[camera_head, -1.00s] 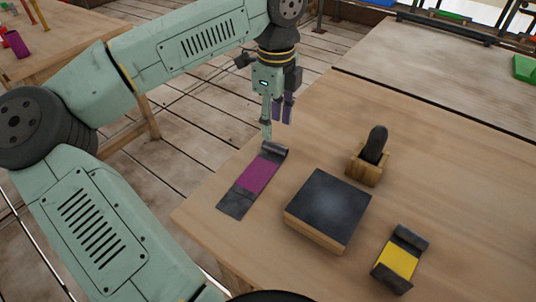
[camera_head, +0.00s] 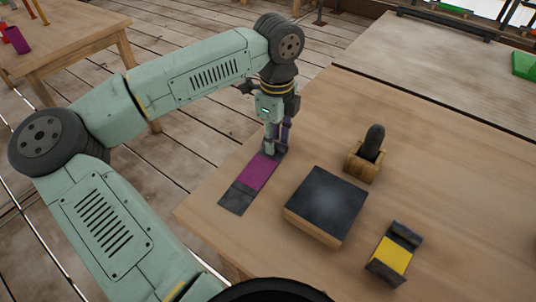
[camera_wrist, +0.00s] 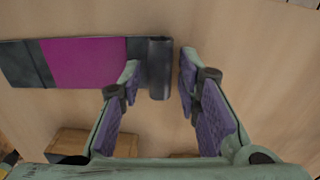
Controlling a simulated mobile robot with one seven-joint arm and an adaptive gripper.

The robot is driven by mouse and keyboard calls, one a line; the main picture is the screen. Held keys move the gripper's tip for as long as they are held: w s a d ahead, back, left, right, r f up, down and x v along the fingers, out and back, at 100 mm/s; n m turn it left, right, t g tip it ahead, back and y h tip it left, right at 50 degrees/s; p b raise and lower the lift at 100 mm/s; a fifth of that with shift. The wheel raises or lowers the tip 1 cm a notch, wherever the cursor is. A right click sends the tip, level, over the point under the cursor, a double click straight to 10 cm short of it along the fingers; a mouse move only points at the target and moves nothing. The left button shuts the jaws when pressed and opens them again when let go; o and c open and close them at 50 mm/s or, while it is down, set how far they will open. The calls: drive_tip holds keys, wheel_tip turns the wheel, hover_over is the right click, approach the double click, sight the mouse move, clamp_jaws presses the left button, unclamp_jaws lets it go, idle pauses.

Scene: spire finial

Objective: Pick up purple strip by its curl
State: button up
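The purple strip (camera_head: 254,177) lies flat on the wooden table near its left edge, with dark grey ends. Its dark curl (camera_head: 275,150) rises at the far end, partly hidden by my gripper (camera_head: 278,147) in the head view. In the wrist view the purple strip (camera_wrist: 85,62) runs in from the left and its curl (camera_wrist: 160,66) lies between the fingertips of my gripper (camera_wrist: 160,68). The fingers are spread. The left fingertip overlaps the strip just left of the curl, and the right one is a little apart from the curl.
A dark-topped wooden block (camera_head: 326,204) stands right of the strip. Behind it is a small wooden holder (camera_head: 361,167) with a dark rounded piece (camera_head: 375,141). A yellow strip with dark ends (camera_head: 394,257) lies at the front right. The table (camera_head: 440,180) is clear further right.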

clamp_jaws()
idle(0.5)
